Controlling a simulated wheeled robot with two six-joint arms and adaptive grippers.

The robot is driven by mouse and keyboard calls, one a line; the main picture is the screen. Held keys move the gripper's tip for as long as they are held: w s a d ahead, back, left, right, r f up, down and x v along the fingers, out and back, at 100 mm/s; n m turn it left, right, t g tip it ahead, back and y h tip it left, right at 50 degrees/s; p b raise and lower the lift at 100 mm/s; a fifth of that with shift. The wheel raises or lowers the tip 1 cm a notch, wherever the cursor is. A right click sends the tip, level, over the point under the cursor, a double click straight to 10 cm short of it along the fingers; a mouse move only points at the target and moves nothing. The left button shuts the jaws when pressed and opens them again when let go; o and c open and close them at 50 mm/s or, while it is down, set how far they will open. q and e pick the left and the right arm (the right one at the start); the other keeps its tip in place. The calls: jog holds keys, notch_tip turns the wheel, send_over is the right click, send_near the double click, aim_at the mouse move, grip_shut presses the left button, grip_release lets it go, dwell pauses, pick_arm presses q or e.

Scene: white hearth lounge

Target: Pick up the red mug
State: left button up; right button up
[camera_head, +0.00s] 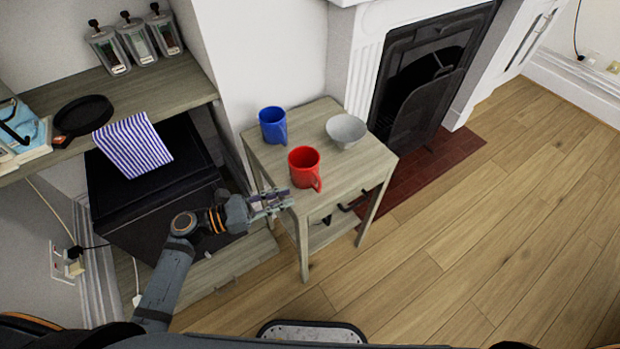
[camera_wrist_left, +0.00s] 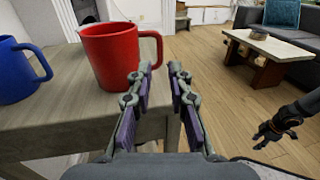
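The red mug (camera_head: 304,167) stands upright on a small wooden side table (camera_head: 351,187), its handle toward the front right. My left gripper (camera_head: 284,200) is at the table's front left edge, just short of the mug and apart from it. In the left wrist view the gripper (camera_wrist_left: 161,76) is open and empty. There the red mug (camera_wrist_left: 110,58) is beyond the left finger, with its handle on the right, ahead of the fingertips. My right gripper (camera_wrist_left: 272,130) shows small and dark at the right of the wrist view; its opening is unclear.
A blue mug (camera_head: 272,125) stands behind and left of the red mug. A grey bowl (camera_head: 345,130) is at the back right of the tabletop. A shelf (camera_head: 150,92) and a black box (camera_head: 150,195) lie to the left. The wooden floor (camera_head: 480,230) at right is clear.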

aim_at(319, 192)
pick_arm(q)
jog(key=x, duration=0.5)
jog(key=shift+r, duration=0.1)
jog(key=shift+w+d, duration=0.15)
jog(key=shift+d, duration=0.05)
jog(key=shift+w+d, duration=0.15)
jog(key=shift+d, duration=0.2)
jog(key=x, duration=0.4)
jog(key=shift+d+p, duration=0.2)
jog(key=shift+p, duration=0.15)
jog(key=shift+a, duration=0.1)
pick_arm(e)
jog(key=shift+a+r, duration=0.3)
jog(key=shift+r, duration=0.05)
pick_arm(q)
grip_shut()
